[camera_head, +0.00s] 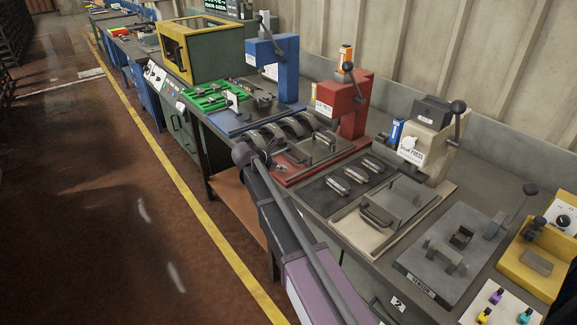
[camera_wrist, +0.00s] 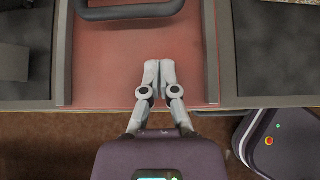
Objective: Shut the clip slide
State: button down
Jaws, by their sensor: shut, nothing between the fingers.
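The red press (camera_head: 345,105) stands on the bench with its red base plate (camera_head: 290,178) in front. A grey slide plate (camera_head: 322,148) with a dark bar handle lies on this base. In the wrist view the handle (camera_wrist: 130,13) crosses the top edge, and the bare red base (camera_wrist: 110,65) lies in front of it. My gripper (camera_wrist: 158,68) is shut and empty over the front part of the red base, apart from the handle. The rest of the slide is outside the wrist view. My arm partly covers the bench front in the head view.
Left of the red base are curved brake shoes (camera_head: 285,130) and a blue press (camera_head: 272,65). Right of it, a dark mat (camera_head: 322,195) holds several small metal parts, beside a beige press (camera_head: 425,145) with its own handled plate (camera_head: 395,205). The floor aisle is clear.

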jog(key=p+v, duration=0.6)
jog(key=v, duration=0.4)
jog(key=shift+a, duration=0.15)
dwell(0.4)
jog(key=shift+s+d+f+m+g+y+p, duration=0.4)
jog(key=shift+s+d+f+m+g+y, duration=0.7)
jog(key=shift+s+d+m, duration=2.7)
jog(key=shift+s+d+f+m+g+y+p, duration=0.4)
jog(key=shift+s+d+m+g+y, duration=0.85)
jog(key=shift+s+d+m, duration=2.5)
jog(key=shift+s+d+f+m+g+y+p, duration=0.55)
jog(key=shift+s+d+m+y, duration=1.55)
jog(key=shift+s+m, duration=3.05)
jog(key=shift+s+d+f+h, duration=0.2)
jog(key=shift+s+d+h, duration=0.05)
jog(key=shift+d+h, duration=0.1)
